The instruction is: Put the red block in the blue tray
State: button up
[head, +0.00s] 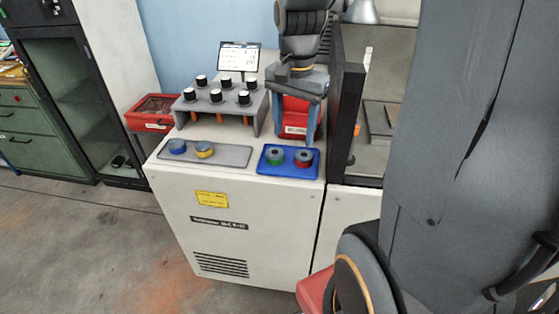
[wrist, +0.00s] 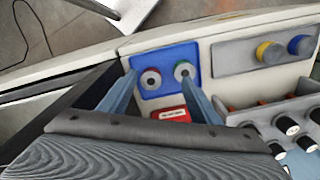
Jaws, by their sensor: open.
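A round red block (head: 303,158) with a grey top sits in the right part of the blue tray (head: 268,170), on the front edge of the white cabinet. A green one (head: 275,156) sits to its left in the same tray. In the wrist view the red block (wrist: 151,79) is left and the green one (wrist: 184,70) right in the blue tray (wrist: 166,55). My gripper (head: 297,141) points down just behind the tray, its blue fingers apart and nothing held between them. Its fingers also frame the tray from below in the wrist view (wrist: 160,84).
A grey tray (head: 225,156) with a blue and a yellow round piece lies to the left. Behind it stands a grey rack (head: 190,105) with several black-and-white knobs. A labelled red bin (head: 297,115) shows between my fingers. A dark upright panel (head: 345,115) stands close right.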

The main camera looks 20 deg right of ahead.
jog(key=s+a+f+n+t, duration=0.1)
jog(key=s+a+f+n, duration=0.5)
jog(key=n, duration=0.5)
jog(key=shift+s+a+f, duration=0.15)
jog(key=shift+a, duration=1.1)
jog(key=shift+f+b, duration=0.3)
